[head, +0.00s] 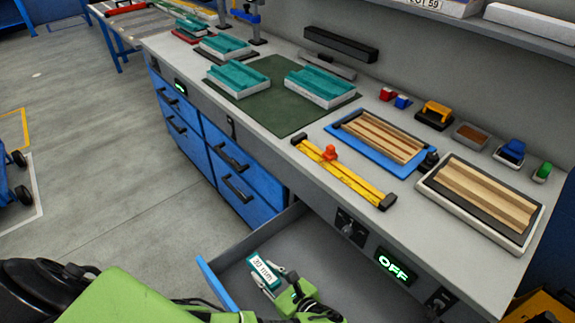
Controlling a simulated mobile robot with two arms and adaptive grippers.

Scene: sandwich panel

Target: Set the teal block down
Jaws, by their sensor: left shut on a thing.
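The teal block (261,267) is small and carries a white label that seems to read "39 mm". It is over the grey interior of an open drawer (330,250) low in the bench. My left gripper (267,279) is shut on it, with a finger on either side of the label. I cannot tell whether the block touches the drawer floor. My right gripper is not in view.
The drawer's blue front (214,284) stands out left of the gripper. Above, the bench holds teal grooved pieces (321,85) around a green mat (270,110), a yellow rail tool (345,172) and a blue-framed wooden panel (382,136). The drawer floor around the block looks clear.

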